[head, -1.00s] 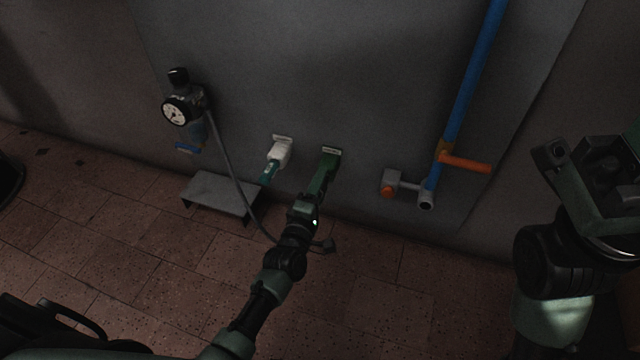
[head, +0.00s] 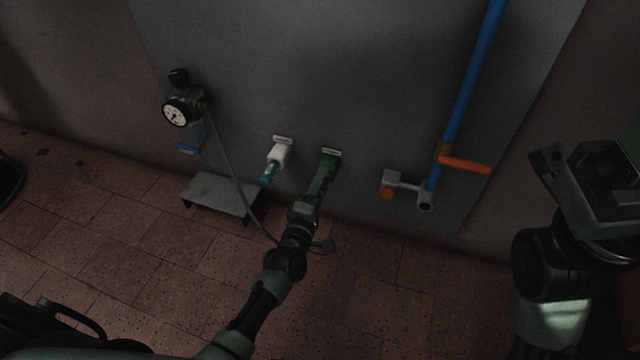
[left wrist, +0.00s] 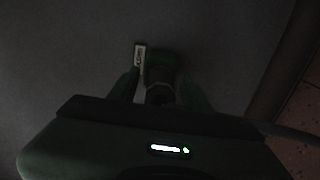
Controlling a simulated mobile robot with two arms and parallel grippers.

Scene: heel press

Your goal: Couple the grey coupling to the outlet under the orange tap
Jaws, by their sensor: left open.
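The orange tap handle (head: 465,162) sticks out to the right of a blue pipe. The open pipe end below it, the outlet (head: 426,203), has nothing on it. My left gripper (head: 326,172) is open at a small labelled holder on the wall. In the left wrist view its fingers stand on either side of a dark green and grey piece (left wrist: 160,88), perhaps the grey coupling; the dim light leaves this unclear. I cannot tell whether the fingers touch it. My right gripper (head: 600,185) is at the right edge, its fingers not clear.
A white holder (head: 280,153) with a teal-ended piece is just left of my left gripper. A gauge (head: 178,112) has a hose (head: 229,172) hanging behind my left arm. A grey step (head: 220,193) stands below.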

